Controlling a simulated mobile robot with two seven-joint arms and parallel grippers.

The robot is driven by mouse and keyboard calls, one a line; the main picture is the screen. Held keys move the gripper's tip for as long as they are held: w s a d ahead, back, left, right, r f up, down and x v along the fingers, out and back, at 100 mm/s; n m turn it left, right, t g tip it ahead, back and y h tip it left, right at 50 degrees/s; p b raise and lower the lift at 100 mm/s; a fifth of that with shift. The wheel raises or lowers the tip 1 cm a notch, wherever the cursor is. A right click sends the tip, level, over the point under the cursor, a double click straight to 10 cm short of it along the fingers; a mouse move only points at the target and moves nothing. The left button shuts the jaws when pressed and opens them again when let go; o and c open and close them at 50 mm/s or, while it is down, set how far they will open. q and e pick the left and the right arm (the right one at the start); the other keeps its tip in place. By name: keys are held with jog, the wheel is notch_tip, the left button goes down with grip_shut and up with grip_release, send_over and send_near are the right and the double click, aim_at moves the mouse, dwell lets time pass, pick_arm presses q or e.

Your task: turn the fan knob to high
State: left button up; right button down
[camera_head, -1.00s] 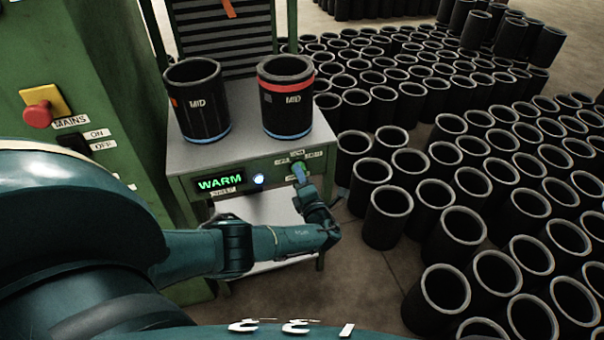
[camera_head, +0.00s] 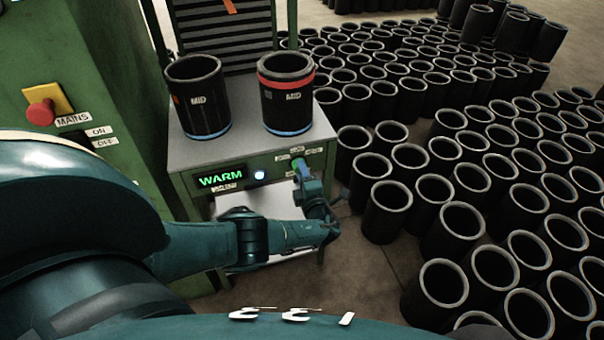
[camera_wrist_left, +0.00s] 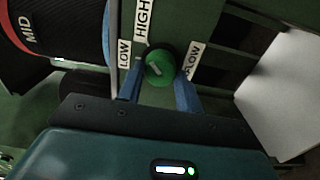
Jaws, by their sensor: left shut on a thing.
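The green fan knob (camera_wrist_left: 160,67) shows in the left wrist view, with a pale mark on its face. Labels LOW (camera_wrist_left: 125,53) and HIGH (camera_wrist_left: 143,20) stand near it, and another label, partly read as "LOW" (camera_wrist_left: 194,60), is on its right. My left gripper (camera_wrist_left: 159,88) has its blue fingers on both sides of the knob and is shut on it. In the head view my left gripper (camera_head: 303,172) is at the panel's right end, and its fingers partly hide the knob (camera_head: 297,163). I cannot tell which label the mark points to. My right gripper is not in view.
A lit WARM display (camera_head: 220,180) and a white round light (camera_head: 259,175) are on the panel. Many black sleeves (camera_head: 388,210) crowd the floor at right. A red button (camera_head: 40,112) is at left.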

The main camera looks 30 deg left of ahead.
pick_arm(q)
jog(key=o, duration=1)
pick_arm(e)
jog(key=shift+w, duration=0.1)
pick_arm(q)
jog(key=p+v, duration=0.4)
jog(key=v, duration=0.9)
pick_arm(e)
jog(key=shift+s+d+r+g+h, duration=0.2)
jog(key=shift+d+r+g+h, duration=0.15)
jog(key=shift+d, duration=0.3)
pick_arm(q)
jog(key=shift+s, duration=0.1)
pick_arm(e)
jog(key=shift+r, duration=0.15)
